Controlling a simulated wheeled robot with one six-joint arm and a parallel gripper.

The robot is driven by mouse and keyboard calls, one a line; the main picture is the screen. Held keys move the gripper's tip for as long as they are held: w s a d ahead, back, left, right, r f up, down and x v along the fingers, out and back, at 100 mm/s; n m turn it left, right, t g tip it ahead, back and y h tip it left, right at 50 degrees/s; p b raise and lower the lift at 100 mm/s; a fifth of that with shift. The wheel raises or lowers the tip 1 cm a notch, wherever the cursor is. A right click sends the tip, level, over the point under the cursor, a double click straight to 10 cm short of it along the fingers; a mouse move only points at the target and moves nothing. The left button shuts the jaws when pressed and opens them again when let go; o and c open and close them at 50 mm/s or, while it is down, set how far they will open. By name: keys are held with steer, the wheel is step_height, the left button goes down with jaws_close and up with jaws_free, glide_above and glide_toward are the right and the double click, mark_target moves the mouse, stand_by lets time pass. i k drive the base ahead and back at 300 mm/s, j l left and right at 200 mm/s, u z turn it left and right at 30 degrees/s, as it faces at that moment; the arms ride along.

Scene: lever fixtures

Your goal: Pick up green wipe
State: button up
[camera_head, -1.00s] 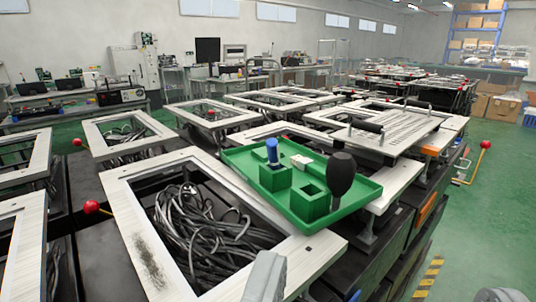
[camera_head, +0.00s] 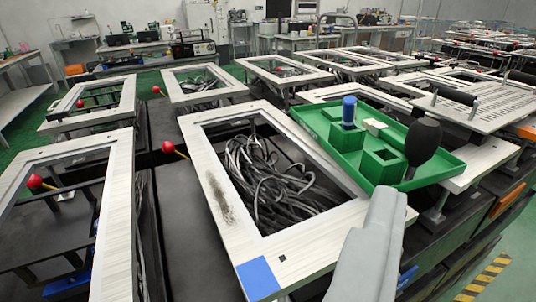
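I cannot make out a separate green wipe. A green tray (camera_head: 445,166) lies across the far right corner of the nearest metal frame. It has raised green square holders (camera_head: 382,163), a blue-topped piece (camera_head: 348,112), a small white block (camera_head: 375,127) and a black rounded handle (camera_head: 422,142). One grey finger of my gripper (camera_head: 372,250) shows at the bottom, nearer than the tray and apparently apart from it. The other finger is out of view, and nothing is seen held.
The nearest frame (camera_head: 288,251) has a dark smudge (camera_head: 218,197), a blue square (camera_head: 257,278) and black cables (camera_head: 268,185) inside. Levers with red knobs (camera_head: 168,147) stand at left. A slotted plate (camera_head: 485,106) lies beyond the tray. Green floor is open at far left.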

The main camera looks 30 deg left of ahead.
mark_target(333, 114)
steer(key=i+l+z, duration=0.1)
steer(key=i+l, duration=0.4)
steer(key=i+l+z, duration=0.1)
steer(key=i+l, duration=0.35)
steer(key=i, duration=0.1)
